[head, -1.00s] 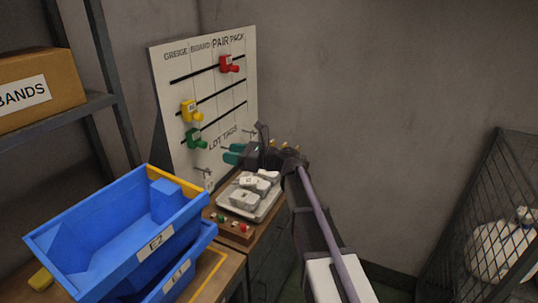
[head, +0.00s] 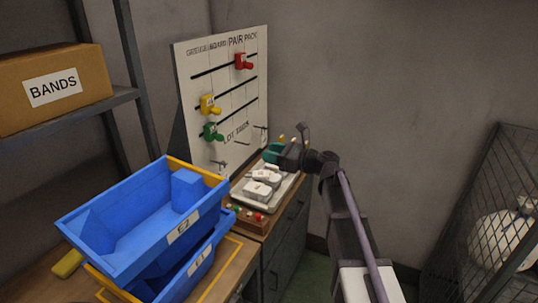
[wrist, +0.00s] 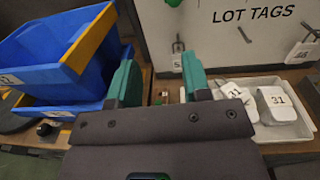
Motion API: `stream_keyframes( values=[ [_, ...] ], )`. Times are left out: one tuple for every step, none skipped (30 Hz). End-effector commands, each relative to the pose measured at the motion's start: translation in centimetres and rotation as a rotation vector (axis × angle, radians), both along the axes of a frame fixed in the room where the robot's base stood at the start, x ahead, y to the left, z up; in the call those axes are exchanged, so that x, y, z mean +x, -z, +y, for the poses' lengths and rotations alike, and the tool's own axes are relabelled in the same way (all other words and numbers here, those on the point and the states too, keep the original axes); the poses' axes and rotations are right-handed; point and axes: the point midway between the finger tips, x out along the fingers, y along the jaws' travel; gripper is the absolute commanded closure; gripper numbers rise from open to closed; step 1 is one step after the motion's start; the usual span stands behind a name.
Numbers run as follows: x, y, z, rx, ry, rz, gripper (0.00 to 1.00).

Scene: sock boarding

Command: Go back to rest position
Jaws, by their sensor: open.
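My gripper (head: 272,152) has green fingers and hangs near the lower right of the white board (head: 228,90). In the wrist view my gripper (wrist: 158,72) is open, with nothing between its fingers. A pale tray (wrist: 290,122) holding white numbered tags (wrist: 272,102) shows behind and to the right of the fingers. The same tray (head: 248,201) shows below the gripper in the head view. My wrist body hides part of the tray and bench in the wrist view.
Stacked blue bins (head: 135,215) stand left of the tray, close to my gripper in the wrist view. A box marked BANDS (head: 50,85) sits on a shelf at left. A mesh cage (head: 480,215) stands at right. Bare wall lies between board and cage.

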Motion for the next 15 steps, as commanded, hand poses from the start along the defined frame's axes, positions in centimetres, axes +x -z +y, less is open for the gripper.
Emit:
stream_keyframes(
  values=[
    [0.0,0.0,0.0,-0.008,0.000,-0.015,0.56],
    [0.0,0.0,0.0,-0.020,-0.002,-0.036,0.56],
    [-0.1,0.1,0.1,-0.050,-0.010,-0.083,0.56],
    [-0.3,0.4,0.2,-0.096,-0.022,-0.130,0.56],
    [-0.7,1.0,0.3,-0.164,-0.041,-0.189,0.56],
    [-1.8,2.3,0.4,-0.289,-0.081,-0.282,0.56],
    [-3.0,3.6,0.4,-0.406,-0.125,-0.363,0.56],
    [-4.7,5.1,0.3,-0.537,-0.188,-0.449,0.56],
    [-7.3,7.4,0.1,-0.723,-0.301,-0.570,0.56],
    [-9.4,9.1,-0.3,-0.858,-0.404,-0.656,0.56],
    [-11.6,10.8,-0.8,-0.984,-0.520,-0.734,0.56],
    [-14.5,12.8,-1.9,-1.132,-0.691,-0.826,0.56],
    [-16.7,14.0,-2.9,-1.226,-0.825,-0.882,0.56],
    [-18.8,15.1,-4.0,-1.306,-0.961,-0.926,0.56],
    [-21.5,16.1,-5.4,-1.389,-1.135,-0.963,0.56]
  ],
)
